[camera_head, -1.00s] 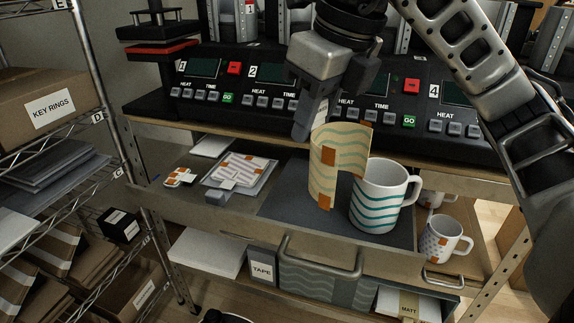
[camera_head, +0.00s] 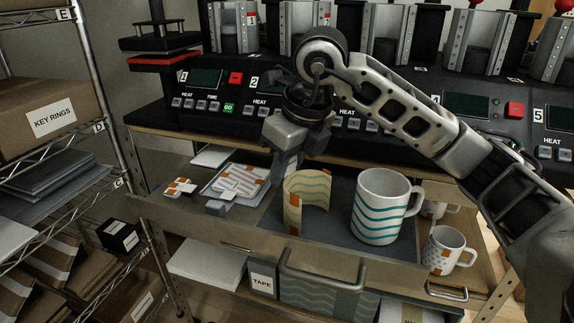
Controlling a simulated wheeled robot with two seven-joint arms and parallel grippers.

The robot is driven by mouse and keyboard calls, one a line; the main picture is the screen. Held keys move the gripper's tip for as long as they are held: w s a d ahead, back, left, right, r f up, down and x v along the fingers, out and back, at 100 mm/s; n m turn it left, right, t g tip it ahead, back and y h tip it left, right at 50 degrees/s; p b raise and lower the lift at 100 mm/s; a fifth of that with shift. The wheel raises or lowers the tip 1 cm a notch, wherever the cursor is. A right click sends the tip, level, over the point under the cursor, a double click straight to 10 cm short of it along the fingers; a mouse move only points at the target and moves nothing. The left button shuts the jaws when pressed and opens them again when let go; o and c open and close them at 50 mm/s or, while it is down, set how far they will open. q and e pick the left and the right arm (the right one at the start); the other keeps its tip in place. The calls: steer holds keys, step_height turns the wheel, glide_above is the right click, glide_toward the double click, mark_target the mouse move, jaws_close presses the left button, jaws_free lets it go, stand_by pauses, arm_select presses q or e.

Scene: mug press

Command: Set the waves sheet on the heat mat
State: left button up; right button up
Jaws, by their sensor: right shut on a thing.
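The waves sheet (camera_head: 313,190) is a curled, cream sheet with pale green wavy lines and orange tape on its edges. My right gripper (camera_head: 283,174) is shut on its upper left edge and holds it roughly upright. The sheet is over the dark grey mat (camera_head: 335,228), which I take to be the heat mat; whether its lower edge touches the mat, I cannot tell. A white mug (camera_head: 379,207) with teal waves stands on the mat to the right, apart from the sheet. My left gripper is not in view.
Patterned sheets (camera_head: 239,183) and a small orange-and-white piece (camera_head: 180,188) lie to the left. Another mug (camera_head: 443,250) stands to the right below. Presses with control panels (camera_head: 215,90) line the back. A shelf (camera_head: 100,130) with boxes stands at left.

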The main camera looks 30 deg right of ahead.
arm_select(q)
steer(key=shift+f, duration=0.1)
arm_select(e)
steer(key=shift+f, duration=0.25)
steer(key=o, duration=0.8)
steer(key=shift+r, duration=0.1)
steer(key=shift+o, duration=0.2)
steer(key=shift+r, duration=0.5)
arm_select(q)
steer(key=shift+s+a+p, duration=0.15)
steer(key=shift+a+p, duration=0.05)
steer(key=shift+p, duration=0.5)
arm_select(e)
steer(key=v, duration=1.1)
steer(key=shift+s+r, duration=0.2)
